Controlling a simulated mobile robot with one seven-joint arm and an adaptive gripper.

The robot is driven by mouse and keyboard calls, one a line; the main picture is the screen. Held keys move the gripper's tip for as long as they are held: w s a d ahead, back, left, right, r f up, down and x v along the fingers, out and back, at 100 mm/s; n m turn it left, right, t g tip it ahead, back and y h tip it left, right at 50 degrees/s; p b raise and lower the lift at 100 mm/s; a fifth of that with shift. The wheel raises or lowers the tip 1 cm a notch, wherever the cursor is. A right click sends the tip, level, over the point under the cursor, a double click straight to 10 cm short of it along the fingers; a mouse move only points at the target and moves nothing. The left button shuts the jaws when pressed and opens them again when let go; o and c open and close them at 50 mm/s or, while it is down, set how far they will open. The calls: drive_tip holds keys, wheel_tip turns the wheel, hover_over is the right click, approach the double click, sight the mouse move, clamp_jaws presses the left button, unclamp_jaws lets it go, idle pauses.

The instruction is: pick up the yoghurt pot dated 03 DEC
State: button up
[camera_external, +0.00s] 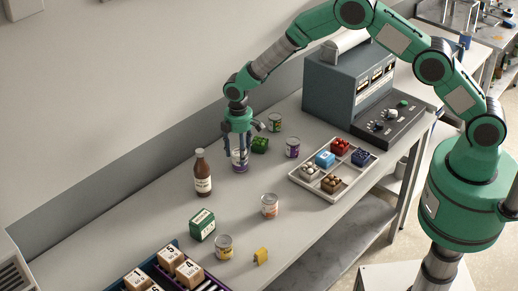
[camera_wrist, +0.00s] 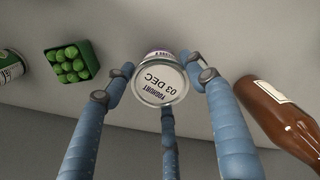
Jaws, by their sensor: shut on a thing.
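The yoghurt pot (camera_wrist: 160,82) has a white lid that reads "YOGHURT 03 DEC" in the wrist view, with a purple band on its side. In the external view the pot (camera_external: 239,159) is white and purple, upright, at the back of the bench. My gripper (camera_external: 240,150) points straight down over it, with its fingers around the pot. In the wrist view my gripper (camera_wrist: 165,88) has blue fingers on both sides of the pot and one below, shut on it. I cannot tell whether the pot touches the bench.
A brown bottle (camera_external: 202,173) stands left of the pot, and a green box of round things (camera_external: 260,145) stands right of it. Cans (camera_external: 275,122), (camera_external: 292,148), (camera_external: 270,206) stand around. A divided tray (camera_external: 318,188) and a grey machine (camera_external: 345,85) are farther right. Bench between is clear.

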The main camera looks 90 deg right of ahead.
drive_tip(key=shift+r, duration=0.4)
wheel_tip(320, 180, up, 2)
drive_tip(key=shift+r, duration=0.1)
drive_tip(key=s+a, duration=0.3)
drive_tip(key=s, duration=0.4)
drive_tip(key=s+a+r+b, duration=0.1)
drive_tip(key=s+a, duration=0.1)
drive_tip(key=s, duration=0.6)
drive_tip(key=shift+a+r, duration=0.2)
drive_tip(key=shift+a, duration=0.2)
